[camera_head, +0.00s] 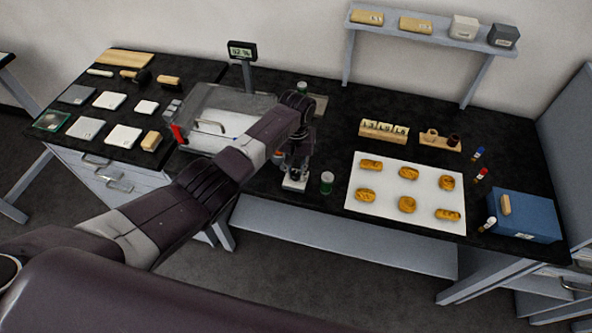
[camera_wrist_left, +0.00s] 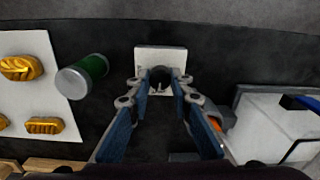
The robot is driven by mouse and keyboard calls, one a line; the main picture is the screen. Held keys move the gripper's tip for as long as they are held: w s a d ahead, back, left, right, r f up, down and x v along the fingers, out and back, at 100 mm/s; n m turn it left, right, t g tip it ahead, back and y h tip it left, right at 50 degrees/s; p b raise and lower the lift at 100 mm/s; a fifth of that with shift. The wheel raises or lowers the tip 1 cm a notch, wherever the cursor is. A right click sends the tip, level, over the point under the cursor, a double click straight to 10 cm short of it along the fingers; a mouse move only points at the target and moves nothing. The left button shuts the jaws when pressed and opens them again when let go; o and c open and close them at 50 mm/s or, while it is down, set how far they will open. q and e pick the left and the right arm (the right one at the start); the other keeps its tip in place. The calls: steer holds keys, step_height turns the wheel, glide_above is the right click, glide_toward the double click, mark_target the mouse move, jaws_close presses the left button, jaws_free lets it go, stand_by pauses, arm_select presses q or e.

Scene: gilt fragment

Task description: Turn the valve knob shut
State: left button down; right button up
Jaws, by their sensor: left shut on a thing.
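The valve knob (camera_wrist_left: 161,74) is a small dark round piece in front of a white base block (camera_wrist_left: 160,55). In the head view the white block (camera_head: 294,185) stands near the table's front edge, and the knob is mostly hidden by my gripper. My left gripper (camera_head: 295,172) reaches down over the block from above. In the left wrist view its two fingertips (camera_wrist_left: 161,80) are on either side of the knob, and the gripper is shut on it. I cannot tell from the frames how far the knob is turned. My right gripper is not in view.
A green jar (camera_head: 327,182) stands close right of the gripper. A white sheet (camera_head: 357,207) with several gilt pieces lies further right. A blue box (camera_head: 522,215) sits at the right edge.

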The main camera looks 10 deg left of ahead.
mark_target(296, 173)
arm_select(q)
steer(key=shift+w+r+n, duration=0.1)
steer(key=shift+n, duration=0.3)
steer(key=c, duration=1.7)
jaws_free()
steer(key=shift+c, duration=0.2)
step_height(296, 173, up, 12)
